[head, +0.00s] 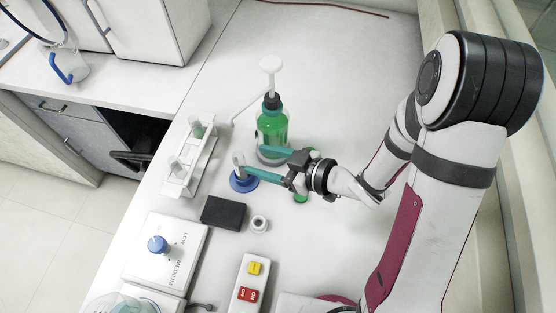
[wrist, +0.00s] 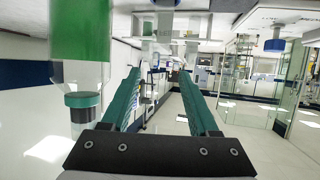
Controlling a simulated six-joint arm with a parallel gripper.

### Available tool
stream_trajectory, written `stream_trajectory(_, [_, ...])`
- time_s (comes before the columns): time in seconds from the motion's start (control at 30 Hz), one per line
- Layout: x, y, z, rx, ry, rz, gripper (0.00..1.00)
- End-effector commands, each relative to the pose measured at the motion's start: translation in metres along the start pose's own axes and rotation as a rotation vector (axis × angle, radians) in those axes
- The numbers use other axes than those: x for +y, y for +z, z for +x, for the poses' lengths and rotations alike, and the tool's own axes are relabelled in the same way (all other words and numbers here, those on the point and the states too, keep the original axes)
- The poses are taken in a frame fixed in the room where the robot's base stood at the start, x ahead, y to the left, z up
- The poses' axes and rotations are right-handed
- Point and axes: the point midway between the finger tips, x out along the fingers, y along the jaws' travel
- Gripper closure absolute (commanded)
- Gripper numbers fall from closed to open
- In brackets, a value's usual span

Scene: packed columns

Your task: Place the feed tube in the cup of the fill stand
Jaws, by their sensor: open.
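A pale tube (head: 239,160), which looks like the feed tube, stands nearly upright at the round blue base (head: 243,182) of what looks like the fill stand. I cannot tell how deep it sits, as the cup is hard to make out. My gripper (head: 256,162) is open, its teal fingers pointing left toward this tube, with the tube at or just beyond the fingertips. In the wrist view my gripper (wrist: 160,75) has its fingers wide apart with nothing clearly held between them.
A green pump bottle (head: 272,127) stands close behind my gripper; it also shows at left in the wrist view (wrist: 83,35). A white rack (head: 190,165) with pale tubes stands left. A black block (head: 223,212), white ring (head: 259,223), dial plate (head: 180,250) and switch box (head: 249,283) lie in front.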

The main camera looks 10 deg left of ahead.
Motion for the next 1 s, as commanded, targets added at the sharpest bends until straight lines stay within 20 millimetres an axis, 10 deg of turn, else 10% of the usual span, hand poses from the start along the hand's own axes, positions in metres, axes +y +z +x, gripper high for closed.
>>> stream_trajectory(0.2, [0.001, 0.000, -0.051, 0.001, 0.005, -0.002, 0.39])
stream_trajectory(0.47, [0.004, 0.001, -0.064, -0.014, 0.016, -0.001, 0.39])
stream_trajectory(0.6, [0.069, 0.018, -0.089, -0.247, 0.326, 0.047, 0.39])
stream_trajectory(0.73, [0.121, 0.035, -0.187, -0.557, 0.825, 0.315, 0.39])
stream_trajectory(0.87, [0.062, 0.041, -0.261, -0.726, 1.102, 0.805, 0.39])
stream_trajectory(1.0, [-0.041, 0.026, -0.258, -0.775, 1.051, 1.318, 0.39])
